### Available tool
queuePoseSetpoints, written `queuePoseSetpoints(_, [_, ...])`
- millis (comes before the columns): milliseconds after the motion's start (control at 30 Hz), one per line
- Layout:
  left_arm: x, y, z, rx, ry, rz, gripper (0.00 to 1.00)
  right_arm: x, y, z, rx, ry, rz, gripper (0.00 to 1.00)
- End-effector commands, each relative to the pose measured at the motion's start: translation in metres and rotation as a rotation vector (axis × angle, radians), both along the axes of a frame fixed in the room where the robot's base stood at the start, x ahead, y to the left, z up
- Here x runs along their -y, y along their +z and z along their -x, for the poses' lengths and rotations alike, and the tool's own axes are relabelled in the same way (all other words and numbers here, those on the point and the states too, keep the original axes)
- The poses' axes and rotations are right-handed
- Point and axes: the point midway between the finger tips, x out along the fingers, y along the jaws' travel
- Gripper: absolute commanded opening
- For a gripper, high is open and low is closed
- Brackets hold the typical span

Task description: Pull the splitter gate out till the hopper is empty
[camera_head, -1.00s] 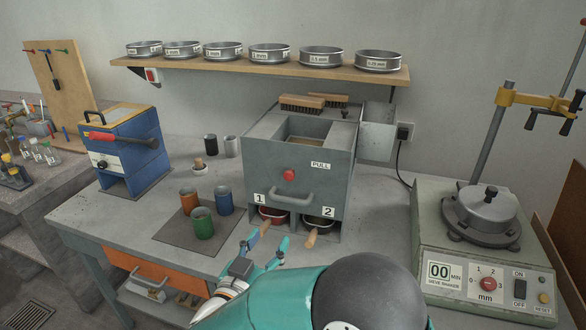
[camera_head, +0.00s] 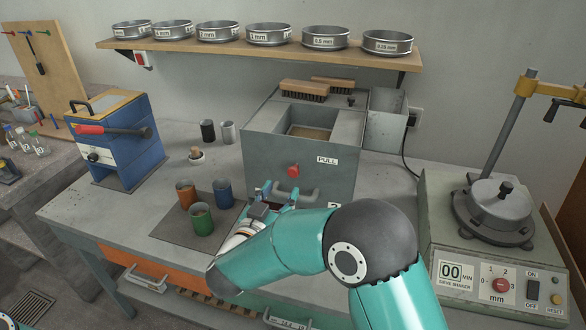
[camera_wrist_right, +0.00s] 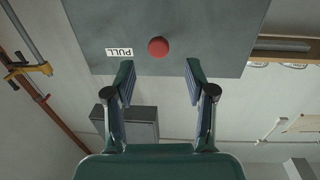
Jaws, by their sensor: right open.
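The grey splitter box (camera_head: 262,152) stands on the bench, with tan material (camera_head: 308,134) in its open hopper. A red knob (camera_head: 293,171) and a PULL label are on its front; the knob also shows in the right wrist view (camera_wrist_right: 158,47). My arm hides the pans under the box. My left gripper is out of view.
Orange, blue and green cups (camera_head: 202,220) stand on a dark mat left of my right arm. A blue device (camera_head: 130,150) is farther left. The sieve shaker (camera_head: 480,260) stands right. A shelf (camera_head: 200,46) with several sieves is above; brushes (camera_head: 305,90) lie on the box.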

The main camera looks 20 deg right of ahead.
Motion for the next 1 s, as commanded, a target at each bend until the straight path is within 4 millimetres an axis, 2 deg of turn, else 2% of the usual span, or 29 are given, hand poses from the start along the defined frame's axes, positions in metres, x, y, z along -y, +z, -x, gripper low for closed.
queuePoseSetpoints(100, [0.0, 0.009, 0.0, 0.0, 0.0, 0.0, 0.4, 0.019, 0.002, -0.02, -0.001, -0.006, 0.0, 0.55])
queuePoseSetpoints(400, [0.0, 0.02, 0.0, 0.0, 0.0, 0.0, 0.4, 0.047, 0.001, -0.056, -0.001, -0.003, -0.001, 0.55])
queuePoseSetpoints(833, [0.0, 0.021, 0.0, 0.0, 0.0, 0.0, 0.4, 0.053, 0.0, -0.063, 0.0, -0.001, 0.0, 0.55])
queuePoseSetpoints(1000, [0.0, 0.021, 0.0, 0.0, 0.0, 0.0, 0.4, 0.052, 0.0, -0.063, 0.0, -0.001, 0.0, 0.27])
